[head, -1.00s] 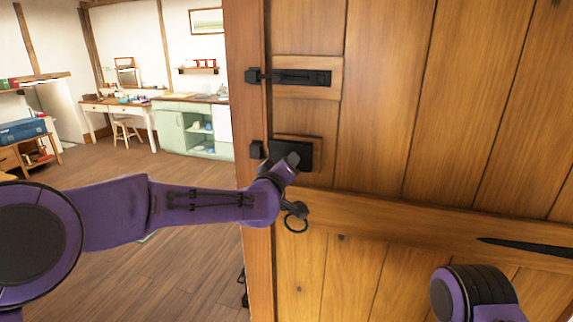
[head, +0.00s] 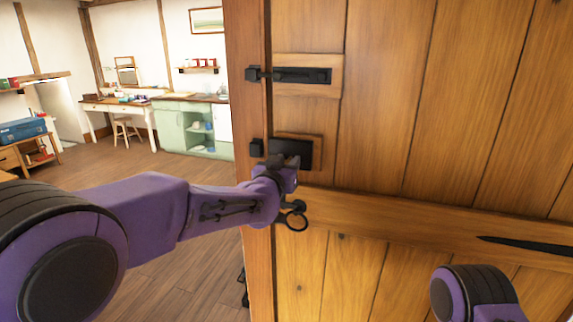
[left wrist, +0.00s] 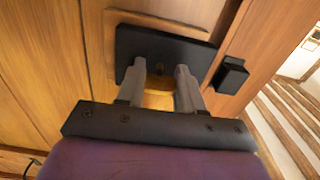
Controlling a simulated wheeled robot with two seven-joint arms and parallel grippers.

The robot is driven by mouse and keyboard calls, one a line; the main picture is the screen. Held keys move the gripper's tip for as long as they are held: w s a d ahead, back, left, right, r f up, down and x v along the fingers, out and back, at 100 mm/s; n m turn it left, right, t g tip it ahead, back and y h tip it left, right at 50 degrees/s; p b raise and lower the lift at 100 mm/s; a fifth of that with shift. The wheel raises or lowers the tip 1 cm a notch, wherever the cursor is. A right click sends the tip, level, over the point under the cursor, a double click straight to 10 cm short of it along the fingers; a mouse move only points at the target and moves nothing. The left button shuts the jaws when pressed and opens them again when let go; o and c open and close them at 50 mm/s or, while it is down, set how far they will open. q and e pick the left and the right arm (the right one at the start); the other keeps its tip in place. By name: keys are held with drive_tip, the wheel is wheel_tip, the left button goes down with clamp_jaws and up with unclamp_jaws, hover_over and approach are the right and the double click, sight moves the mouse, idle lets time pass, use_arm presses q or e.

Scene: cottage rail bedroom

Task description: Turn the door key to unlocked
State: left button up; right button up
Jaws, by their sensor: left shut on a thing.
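The wooden door (head: 385,110) fills the right of the head view. A black lock case (head: 291,148) sits on a wooden block near its left edge. It also shows in the left wrist view (left wrist: 165,48). My left gripper (head: 284,163) is right at the lock case's lower side. In the left wrist view its two grey fingers (left wrist: 158,88) reach to the case, with a brass-yellow thing between them, apparently the key (left wrist: 158,83). The key's shape and turn are mostly hidden by the fingers. My right gripper is not in view.
A black bolt (head: 302,76) is above the lock, and a ring handle (head: 297,219) hangs just below my left wrist. A black keeper (head: 256,148) is on the frame side. Left of the door is open floor, with a green cabinet (head: 177,128) further back.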

use_arm(q)
drive_tip(key=shift+f+m, duration=0.1)
drive_tip(key=shift+m, duration=0.2)
drive_tip(key=o, duration=1)
drive_tip(key=shift+o, duration=0.2)
drive_tip(key=shift+s+a+b, duration=0.1)
drive_tip(key=shift+s+b, duration=0.2)
drive_tip(key=shift+s, duration=0.05)
drive_tip(key=b+v, duration=0.3)
drive_tip(key=v, duration=0.6)
drive_tip(key=shift+s, duration=0.35)
drive_tip(key=shift+a, duration=0.1)
